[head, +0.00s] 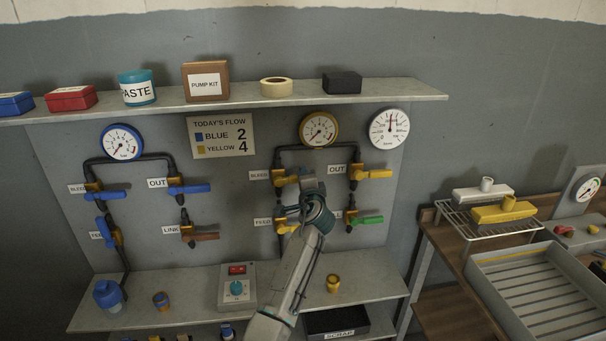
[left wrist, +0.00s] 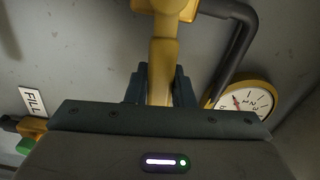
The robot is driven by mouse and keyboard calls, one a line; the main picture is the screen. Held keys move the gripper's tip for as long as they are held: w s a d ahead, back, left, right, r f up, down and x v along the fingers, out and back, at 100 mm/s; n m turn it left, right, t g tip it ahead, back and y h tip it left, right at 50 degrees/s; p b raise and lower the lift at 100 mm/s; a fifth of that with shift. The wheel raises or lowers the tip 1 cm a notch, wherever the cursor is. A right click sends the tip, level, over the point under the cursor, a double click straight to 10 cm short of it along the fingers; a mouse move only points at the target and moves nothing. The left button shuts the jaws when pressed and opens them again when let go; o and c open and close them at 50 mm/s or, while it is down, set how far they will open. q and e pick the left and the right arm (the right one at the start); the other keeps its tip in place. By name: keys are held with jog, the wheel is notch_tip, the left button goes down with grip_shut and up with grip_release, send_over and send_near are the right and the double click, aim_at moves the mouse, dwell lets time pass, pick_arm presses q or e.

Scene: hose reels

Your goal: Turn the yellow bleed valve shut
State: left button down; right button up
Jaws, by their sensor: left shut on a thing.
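The yellow bleed valve (head: 279,178) is on the wall panel beside its BLEED label, on the left leg of the yellow pipe loop. Its yellow lever (left wrist: 163,62) runs down between my fingers in the left wrist view, with the valve body (left wrist: 165,6) at the top edge. My left gripper (head: 300,185) is at this lever in the head view; in the left wrist view the gripper (left wrist: 160,85) is shut on it. My gripper hides part of the lever in the head view. My right gripper is not in view.
The yellow-rimmed gauge (head: 319,129) is above. The yellow OUT valve (head: 356,173) and the green-handled valve (head: 368,219) are close on the right. The yellow feed lever (head: 288,228) is below. A shelf (head: 385,92) overhangs the panel; a control box (head: 237,288) is below left.

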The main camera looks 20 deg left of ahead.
pick_arm(q)
jog(key=shift+f+m, duration=0.55)
jog(key=shift+m, duration=0.15)
jog(key=c, duration=1.2)
grip_release()
jog(key=shift+c, duration=0.2)
jog(key=b+v, duration=0.2)
jog(key=v, duration=0.8)
jog(key=shift+s+d+b, duration=0.3)
jog(key=shift+b, duration=0.1)
